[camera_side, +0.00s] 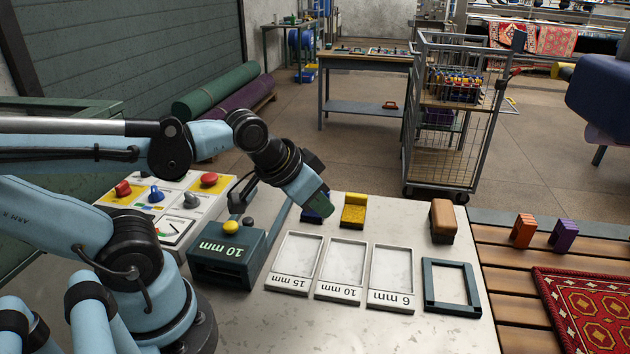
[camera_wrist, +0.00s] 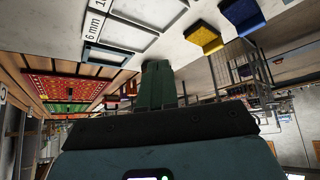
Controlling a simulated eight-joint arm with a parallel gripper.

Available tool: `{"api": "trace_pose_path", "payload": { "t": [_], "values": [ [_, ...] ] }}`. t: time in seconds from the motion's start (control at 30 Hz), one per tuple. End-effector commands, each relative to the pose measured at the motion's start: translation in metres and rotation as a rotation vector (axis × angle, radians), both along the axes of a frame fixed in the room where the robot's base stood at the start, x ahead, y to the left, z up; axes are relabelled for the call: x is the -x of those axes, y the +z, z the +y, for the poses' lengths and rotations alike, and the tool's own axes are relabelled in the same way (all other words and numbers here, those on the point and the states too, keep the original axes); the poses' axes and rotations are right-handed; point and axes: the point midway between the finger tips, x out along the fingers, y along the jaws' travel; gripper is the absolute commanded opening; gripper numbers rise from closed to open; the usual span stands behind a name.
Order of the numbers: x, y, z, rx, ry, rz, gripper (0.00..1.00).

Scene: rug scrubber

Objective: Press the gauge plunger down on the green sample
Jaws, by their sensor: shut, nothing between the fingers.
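The gauge (camera_side: 222,262) is a dark green box marked "10 mm" at the left of the pale worktop. A round yellow knob (camera_side: 228,227), perhaps its plunger, stands on top. No separate green sample can be made out; if one is in the gauge, it is hidden. A blue sample (camera_side: 317,215) and a yellow sample (camera_side: 354,211) lie right of the gauge, and both show in the wrist view. My gripper (camera_side: 319,204) is above the worktop, right of and apart from the gauge, in front of the blue sample. Its green fingers (camera_wrist: 157,84) are shut and empty.
Trays marked 15 mm (camera_side: 288,284), 10 mm (camera_side: 338,292) and 6 mm (camera_side: 389,300) lie right of the gauge. A dark frame (camera_side: 430,304) and a brown-topped block (camera_side: 442,221) lie farther right. A control panel (camera_side: 206,211) stands behind the gauge. A wire cart (camera_side: 483,160) is beyond.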

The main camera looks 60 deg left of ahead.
Motion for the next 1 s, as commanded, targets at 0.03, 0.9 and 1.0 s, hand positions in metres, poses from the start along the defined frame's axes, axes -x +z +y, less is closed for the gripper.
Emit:
{"api": "trace_pose_path", "payload": {
  "t": [0.03,0.9,1.0],
  "values": [
    [0.000,0.000,0.000,0.000,0.000,0.000,0.00],
    [0.033,-0.002,0.040,-0.038,0.333,0.229,0.00],
    [0.054,0.005,0.062,-0.082,0.543,0.317,0.00]
  ]
}}
